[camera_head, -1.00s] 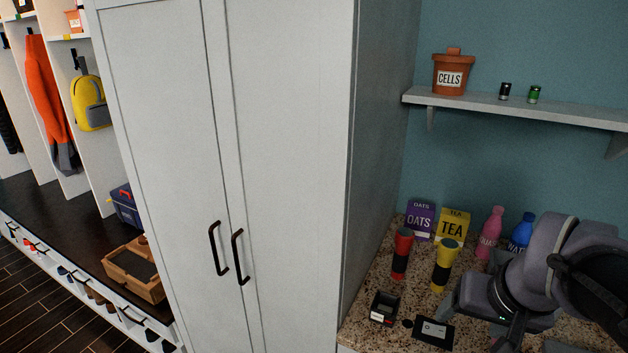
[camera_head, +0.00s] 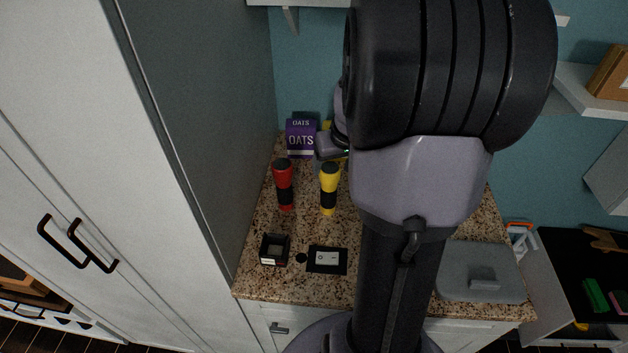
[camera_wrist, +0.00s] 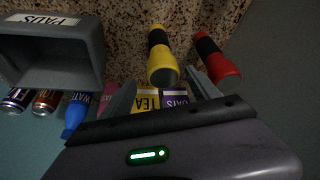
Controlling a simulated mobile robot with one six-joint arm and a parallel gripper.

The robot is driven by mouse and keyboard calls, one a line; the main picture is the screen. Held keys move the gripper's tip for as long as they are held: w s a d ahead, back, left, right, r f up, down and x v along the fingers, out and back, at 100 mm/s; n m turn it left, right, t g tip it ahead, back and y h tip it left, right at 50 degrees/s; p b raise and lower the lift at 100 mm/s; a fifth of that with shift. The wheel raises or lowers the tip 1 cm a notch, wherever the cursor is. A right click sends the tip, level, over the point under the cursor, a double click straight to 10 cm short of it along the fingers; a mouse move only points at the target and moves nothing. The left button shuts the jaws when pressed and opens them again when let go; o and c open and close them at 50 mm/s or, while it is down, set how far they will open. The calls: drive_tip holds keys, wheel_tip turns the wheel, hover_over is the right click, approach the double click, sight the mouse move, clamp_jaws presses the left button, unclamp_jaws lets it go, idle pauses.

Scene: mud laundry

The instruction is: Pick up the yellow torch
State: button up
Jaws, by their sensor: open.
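The yellow torch (camera_head: 328,190) stands upright on the speckled counter, with a black band around its body and its wider head up. It also shows in the wrist view (camera_wrist: 160,58), its head towards my gripper. My gripper (camera_wrist: 161,80) is open, with one finger on each side of the yellow torch's head in the picture; I cannot tell whether it touches. In the head view my arm hides most of the gripper, which is behind the torch. A red torch (camera_head: 284,185) stands just left of the yellow one, and just right of it in the wrist view (camera_wrist: 217,57).
A purple oats box (camera_head: 300,139) stands at the back, with a tea box (camera_wrist: 146,97) beside it. A small black box (camera_head: 274,249) and a black plate (camera_head: 327,260) lie in front. A tall cabinet (camera_head: 190,130) bounds the left.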

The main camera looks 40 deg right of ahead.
sight(331, 170)
drive_tip(key=x, duration=0.1)
drive_tip(key=b+x, duration=0.1)
drive_tip(key=x, duration=0.1)
drive_tip(key=a+x, duration=0.1)
drive_tip(key=shift+d+f+b, duration=0.2)
drive_tip(key=shift+f+b, duration=0.15)
drive_tip(key=shift+f, duration=0.15)
drive_tip(key=shift+w+d+f, duration=0.15)
drive_tip(key=shift+w+f, duration=0.05)
drive_tip(key=shift+s+r, duration=0.1)
drive_tip(key=shift+r, duration=0.05)
drive_tip(key=shift+c, duration=0.6)
clamp_jaws()
